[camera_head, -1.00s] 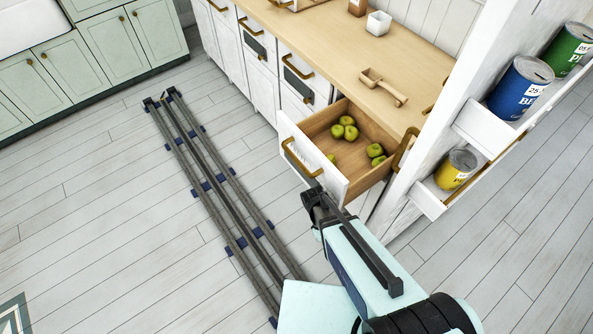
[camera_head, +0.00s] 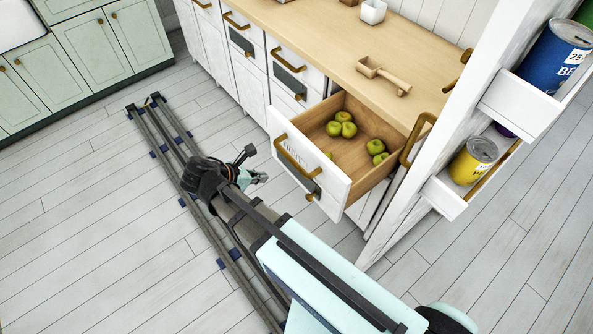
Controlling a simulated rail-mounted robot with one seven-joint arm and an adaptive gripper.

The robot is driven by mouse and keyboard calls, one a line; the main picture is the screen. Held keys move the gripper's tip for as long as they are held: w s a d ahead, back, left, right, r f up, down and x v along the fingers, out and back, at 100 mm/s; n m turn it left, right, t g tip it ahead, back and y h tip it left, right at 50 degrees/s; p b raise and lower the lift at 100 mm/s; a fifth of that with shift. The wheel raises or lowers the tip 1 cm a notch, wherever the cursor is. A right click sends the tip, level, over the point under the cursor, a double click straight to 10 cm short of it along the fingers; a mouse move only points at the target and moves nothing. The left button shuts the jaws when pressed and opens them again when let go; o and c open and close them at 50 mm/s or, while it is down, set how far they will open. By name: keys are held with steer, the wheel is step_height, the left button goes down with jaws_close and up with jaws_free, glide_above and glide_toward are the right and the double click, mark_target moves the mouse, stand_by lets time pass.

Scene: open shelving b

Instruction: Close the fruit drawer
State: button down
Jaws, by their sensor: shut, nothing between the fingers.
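The fruit drawer (camera_head: 352,192) is pulled out from the white counter, with several green apples (camera_head: 340,127) lying in it. Its white front carries a brass bar handle (camera_head: 296,157) and a dark label plate, and it faces lower left. My gripper (camera_head: 262,178) is just left of the drawer front, apart from it in the picture. It looks small and partly turned away, with its fingers shut and nothing held. The drawer's inside is mostly visible, though its front panel hides the near part.
A tall white pull-out shelf unit with a yellow can (camera_head: 473,160) and a blue can (camera_head: 554,58) stands close to the drawer's right. A wooden scoop (camera_head: 383,76) and a white cup (camera_head: 372,11) sit on the counter (camera_head: 320,45). Floor left of my rail is clear.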

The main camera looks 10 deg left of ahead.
steer(key=p, duration=0.2)
glide_toward(296, 172)
step_height(296, 172, down, 3)
steer(key=shift+w+d, duration=1.1)
steer(key=shift+w, duration=0.1)
steer(key=shift+w+d+f, duration=0.1)
steer(key=shift+w+d, duration=0.2)
steer(key=shift+w, duration=0.15)
steer(key=shift+p, duration=0.3)
